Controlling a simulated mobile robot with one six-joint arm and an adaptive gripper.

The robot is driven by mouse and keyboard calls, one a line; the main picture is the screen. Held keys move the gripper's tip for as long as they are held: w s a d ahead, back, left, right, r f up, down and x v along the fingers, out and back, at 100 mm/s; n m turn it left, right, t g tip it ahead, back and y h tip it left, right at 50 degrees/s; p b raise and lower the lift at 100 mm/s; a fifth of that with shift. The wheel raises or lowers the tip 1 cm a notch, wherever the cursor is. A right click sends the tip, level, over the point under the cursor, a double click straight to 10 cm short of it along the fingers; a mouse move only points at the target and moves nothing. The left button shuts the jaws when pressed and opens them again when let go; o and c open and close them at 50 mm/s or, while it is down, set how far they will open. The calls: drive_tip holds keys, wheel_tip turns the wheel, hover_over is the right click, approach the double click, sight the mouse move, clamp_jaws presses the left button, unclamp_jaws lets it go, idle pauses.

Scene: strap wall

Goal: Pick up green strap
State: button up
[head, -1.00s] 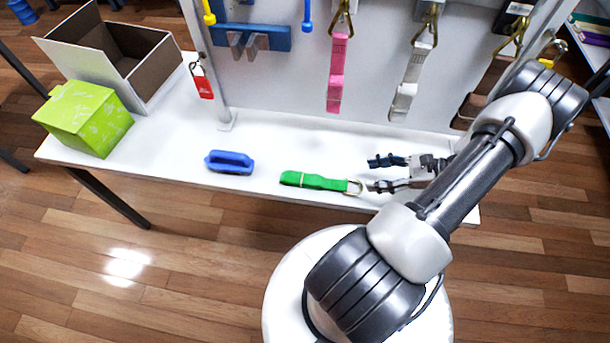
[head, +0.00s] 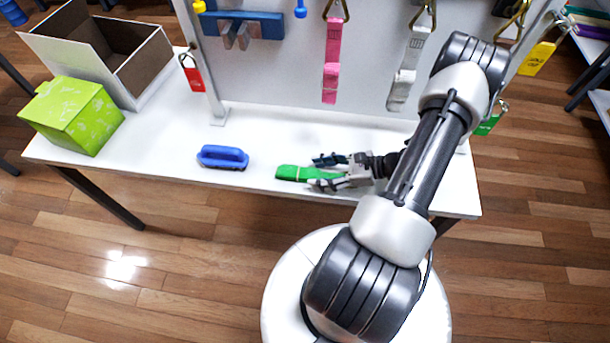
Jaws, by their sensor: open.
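The green strap (head: 293,173) lies flat on the white table near its front edge. Its left part shows. Its right end and metal ring are hidden behind my gripper. My gripper (head: 318,172) is open, pointing left, with its fingertips at the right part of the strap. One finger is on the far side and one on the near side of it. I cannot tell whether either finger touches the strap.
A blue handle-like block (head: 223,157) lies left of the strap on the table (head: 165,140). A green box (head: 72,115) and an open cardboard box (head: 140,70) stand at the left. Behind, a panel holds a pink strap (head: 331,60) and a grey strap (head: 407,70).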

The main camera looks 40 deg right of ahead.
drive_tip(key=shift+w+a+f, duration=0.25)
drive_tip(key=shift+w+a, duration=0.1)
drive_tip(key=shift+w, duration=0.1)
drive_tip(key=shift+c, duration=0.6)
drive_tip(key=c, duration=1.1)
